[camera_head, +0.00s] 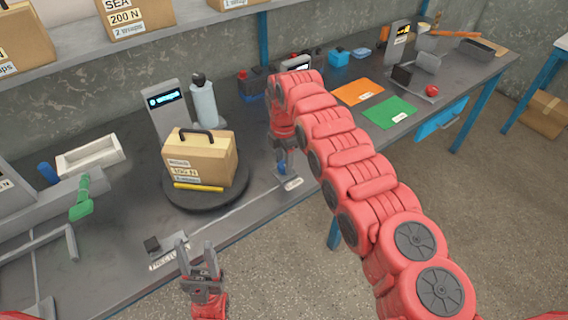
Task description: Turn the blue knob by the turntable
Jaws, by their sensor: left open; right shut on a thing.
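The blue knob (282,169) sits on the bench to the right of the turntable (178,200), mostly hidden behind my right gripper. My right gripper (284,163) points down at the knob and is shut on it; its fingertips are small and partly covered by my own arm. The dark round turntable carries a tan case (213,160) with a black handle, labels and a yellow strip at its base. My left gripper (196,252) is open and empty, in front of the bench's front edge near a small black block.
A display stand (163,101) and a grey bottle (203,103) stand behind the turntable. A white tray (91,158) and a green-handled device (82,199) are at left. Orange (358,92) and green (390,112) mats lie right. Boxes line the shelf above.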

